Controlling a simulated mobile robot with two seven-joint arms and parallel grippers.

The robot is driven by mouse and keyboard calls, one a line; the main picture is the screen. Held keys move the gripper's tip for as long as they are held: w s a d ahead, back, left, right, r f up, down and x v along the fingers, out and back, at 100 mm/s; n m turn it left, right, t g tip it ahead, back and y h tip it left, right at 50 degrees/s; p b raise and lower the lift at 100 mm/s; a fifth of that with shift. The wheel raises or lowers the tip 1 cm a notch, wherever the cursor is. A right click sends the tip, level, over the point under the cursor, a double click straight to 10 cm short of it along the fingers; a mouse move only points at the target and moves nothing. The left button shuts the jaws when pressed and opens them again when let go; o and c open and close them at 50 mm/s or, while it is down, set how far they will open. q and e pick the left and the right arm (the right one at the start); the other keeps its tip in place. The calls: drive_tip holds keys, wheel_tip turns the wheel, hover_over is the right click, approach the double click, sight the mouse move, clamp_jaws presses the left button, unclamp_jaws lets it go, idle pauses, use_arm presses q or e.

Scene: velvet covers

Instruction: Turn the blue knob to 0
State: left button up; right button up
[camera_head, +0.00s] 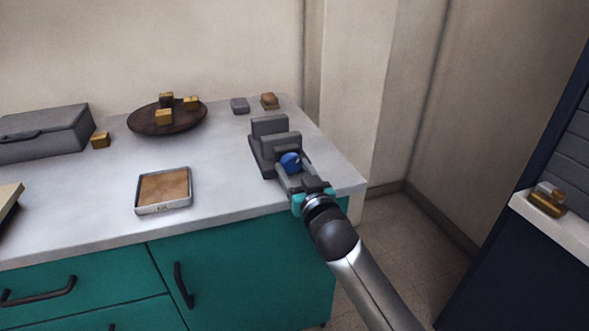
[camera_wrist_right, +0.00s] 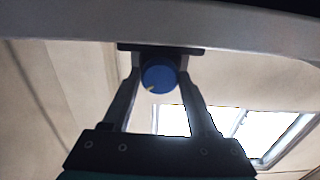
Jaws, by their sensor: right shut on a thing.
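The blue knob (camera_head: 290,162) sits on the front of a grey stepped block (camera_head: 269,127) near the right end of the counter. My right gripper (camera_head: 292,171) reaches the knob from the front, and its fingers are shut on it from both sides. In the right wrist view the blue knob (camera_wrist_right: 159,76) sits between the tips of my right gripper (camera_wrist_right: 160,80), with a small yellowish mark at its lower left. No scale or numbers can be read around the knob. My left gripper is not in view.
On the counter (camera_head: 100,205) are a tray with a brown inside (camera_head: 164,208), a dark round dish with several golden cubes (camera_head: 140,122), a grey case (camera_head: 45,132) and a lone golden cube (camera_head: 100,140). Small blocks (camera_head: 240,105) lie behind the stepped block.

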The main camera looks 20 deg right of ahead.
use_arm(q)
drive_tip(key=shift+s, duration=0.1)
use_arm(e)
drive_tip(key=n+p, duration=0.4)
drive_tip(key=n, duration=0.2)
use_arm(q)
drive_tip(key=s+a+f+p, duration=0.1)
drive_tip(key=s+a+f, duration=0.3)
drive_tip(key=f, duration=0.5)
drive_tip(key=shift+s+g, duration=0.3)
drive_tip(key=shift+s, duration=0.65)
use_arm(e)
drive_tip(key=shift+n, duration=1.7)
drive_tip(key=o, duration=1.4)
drive_tip(key=shift+c, duration=0.2)
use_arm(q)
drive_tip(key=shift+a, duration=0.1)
